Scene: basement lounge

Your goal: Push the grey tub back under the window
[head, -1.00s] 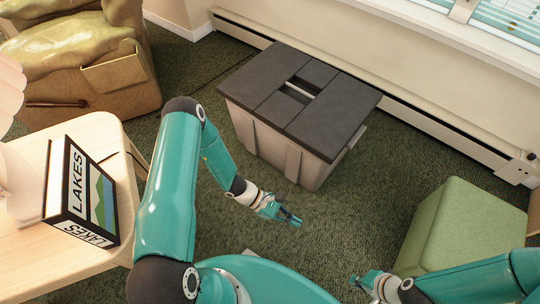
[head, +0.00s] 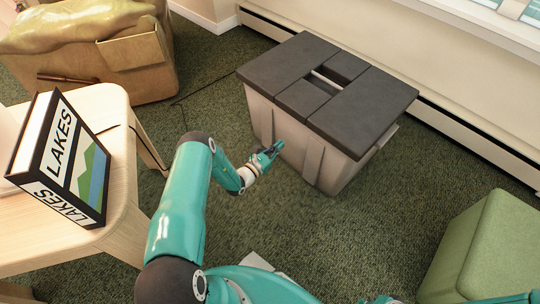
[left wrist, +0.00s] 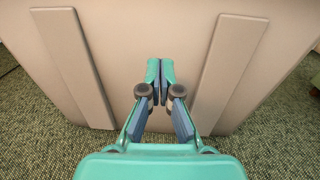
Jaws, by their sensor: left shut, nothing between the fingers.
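The grey tub (head: 340,172) stands upright on the green carpet, with a dark lid that has a slot in its middle. Its back edge is near the wall heater, below the window (head: 512,8). My left gripper (head: 277,148) is shut and empty, at the tub's near face. In the left wrist view the shut fingertips (left wrist: 160,68) point at the tub's pale wall (left wrist: 190,40), between two raised ribs. I cannot tell whether they touch it. Only a bit of my right gripper (head: 380,300) shows at the bottom edge; its fingers are cut off.
A green cube seat (head: 485,245) stands at the right. A pale wooden table (head: 120,180) with a LAKES book (head: 62,160) is at the left. A tan armchair (head: 110,70) is behind it. A baseboard heater (head: 440,112) runs along the wall.

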